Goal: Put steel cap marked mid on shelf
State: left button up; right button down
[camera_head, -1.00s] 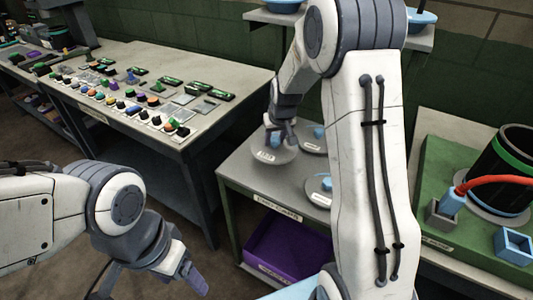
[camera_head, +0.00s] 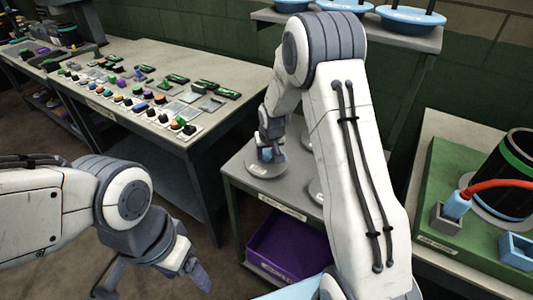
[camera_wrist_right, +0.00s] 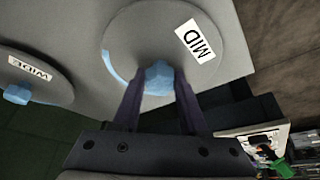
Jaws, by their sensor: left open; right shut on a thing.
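The steel cap marked MID (camera_wrist_right: 222,62) is a grey disc with a blue knob (camera_wrist_right: 158,77) and a white label. In the head view this cap (camera_head: 264,171) is at the left end of the grey cart top (camera_head: 237,172). My right gripper (camera_head: 270,152) is shut on its knob, and the wrist view shows both fingers (camera_wrist_right: 158,88) on the knob's sides. I cannot tell whether the cap touches the cart. A wall shelf (camera_head: 425,40) is at the top, bearing blue dishes (camera_head: 412,18). My left gripper (camera_head: 155,279) is open and empty at the lower left.
A cap marked WIDE (camera_wrist_right: 40,72) lies beside it in the wrist view. My right arm hides much of the cart top. A purple bin (camera_head: 290,245) sits below. A bench with small coloured parts (camera_head: 140,100) stands left; a green board (camera_head: 440,185) stands right.

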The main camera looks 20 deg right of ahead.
jog(key=shift+c, duration=2.2)
grip_release()
jog(key=shift+r, duration=0.25)
jog(key=d+v, duration=0.1)
jog(key=v, duration=1.1)
jog(key=s+a+r+n+g+y, duration=0.1)
jog(key=s+a+r+n, duration=0.15)
jog(key=s+a, duration=0.7)
jog(key=s+a+n+g, duration=0.1)
jog(key=s+a+n, duration=0.2)
jog(key=s, duration=0.8)
jog(key=s+a+n+g, duration=0.2)
jog(key=s+a, duration=0.3)
jog(key=s, duration=0.6)
jog(key=shift+s+a+n+g+y, duration=0.3)
jog(key=shift+a+n, duration=0.05)
jog(key=shift+n, duration=0.3)
